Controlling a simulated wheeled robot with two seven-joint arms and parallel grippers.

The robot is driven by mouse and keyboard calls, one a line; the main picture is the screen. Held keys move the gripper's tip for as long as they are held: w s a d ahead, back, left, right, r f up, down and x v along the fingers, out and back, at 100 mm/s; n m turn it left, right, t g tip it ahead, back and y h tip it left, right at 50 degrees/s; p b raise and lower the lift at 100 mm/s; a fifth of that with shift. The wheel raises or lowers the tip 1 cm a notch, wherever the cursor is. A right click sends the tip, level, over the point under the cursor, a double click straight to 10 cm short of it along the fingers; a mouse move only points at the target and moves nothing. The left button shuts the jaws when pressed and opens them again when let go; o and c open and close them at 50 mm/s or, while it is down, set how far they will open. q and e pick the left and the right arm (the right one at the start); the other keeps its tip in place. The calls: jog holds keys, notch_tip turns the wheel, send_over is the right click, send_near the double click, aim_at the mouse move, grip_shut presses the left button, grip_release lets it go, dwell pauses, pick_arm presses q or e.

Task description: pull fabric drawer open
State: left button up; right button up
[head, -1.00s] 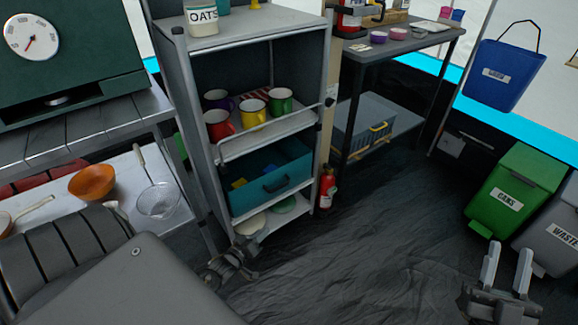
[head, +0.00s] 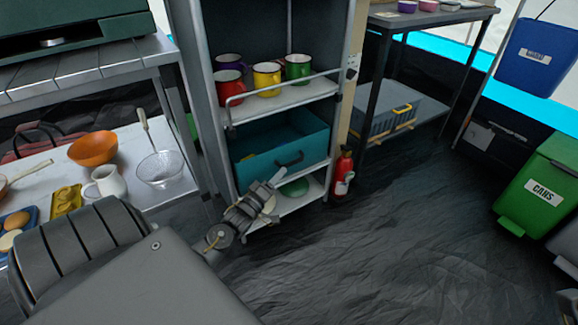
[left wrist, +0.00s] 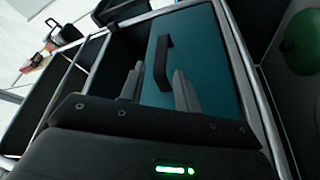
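The teal fabric drawer (head: 258,167) sits in the grey shelf unit, below the shelf of mugs. Its dark inside shows above the front panel. Its dark loop handle (head: 290,158) is on the front. My left gripper (head: 279,178) is just in front of the drawer, below and left of the handle. In the left wrist view the left gripper (left wrist: 158,85) is open, its two fingers apart and pointing at the teal front (left wrist: 205,70). The handle (left wrist: 162,62) shows between and beyond the fingertips; I see no grip on it. My right gripper cannot be made out.
Several enamel mugs (head: 266,78) stand on the shelf above. A green dish (head: 294,187) lies on the shelf below. A red fire extinguisher (head: 342,174) stands right of the unit. The dark floor (head: 400,240) to the right is open.

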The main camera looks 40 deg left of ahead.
aim_at(289, 165)
pick_arm(q)
jog(key=b+x, duration=0.1)
jog(key=x, duration=0.5)
jog(key=shift+b, duration=0.4)
jog(key=shift+c, duration=0.2)
grip_shut()
